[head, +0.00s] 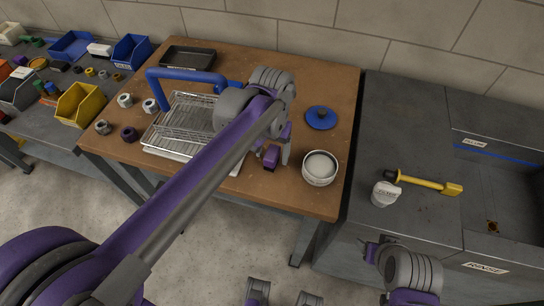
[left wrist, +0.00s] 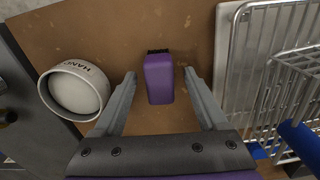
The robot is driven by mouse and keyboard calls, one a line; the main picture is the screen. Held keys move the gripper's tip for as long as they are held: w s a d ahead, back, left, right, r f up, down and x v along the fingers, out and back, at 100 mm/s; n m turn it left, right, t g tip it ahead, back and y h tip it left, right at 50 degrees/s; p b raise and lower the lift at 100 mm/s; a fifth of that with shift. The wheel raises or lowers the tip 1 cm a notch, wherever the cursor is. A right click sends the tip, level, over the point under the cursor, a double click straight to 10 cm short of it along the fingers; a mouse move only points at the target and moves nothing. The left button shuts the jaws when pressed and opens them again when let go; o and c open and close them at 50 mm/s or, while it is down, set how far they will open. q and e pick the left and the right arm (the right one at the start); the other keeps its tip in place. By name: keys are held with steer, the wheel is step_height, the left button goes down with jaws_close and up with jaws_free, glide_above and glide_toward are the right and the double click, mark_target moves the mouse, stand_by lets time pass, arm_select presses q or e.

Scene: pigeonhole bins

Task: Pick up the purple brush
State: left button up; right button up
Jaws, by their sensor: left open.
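The purple brush (left wrist: 160,80) lies on the brown wooden table, its dark bristle end pointing away from my wrist in the left wrist view. In the head view its purple body (head: 271,156) shows partly beside my fingers. My left gripper (left wrist: 159,75) is open, with one finger on each side of the brush and a gap on both sides. In the head view the left gripper (head: 273,153) points down over the table.
A white bowl (head: 320,168) stands right of the brush; it is also in the left wrist view (left wrist: 75,90). A wire rack (head: 190,118) with a blue handle (head: 185,75) lies left. A blue lid (head: 321,117) lies behind. A yellow-handled tool (head: 430,184) lies on the grey counter.

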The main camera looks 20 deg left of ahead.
arm_select(q)
steer(key=shift+f, duration=0.95)
steer(key=shift+c, duration=0.3)
jaws_close()
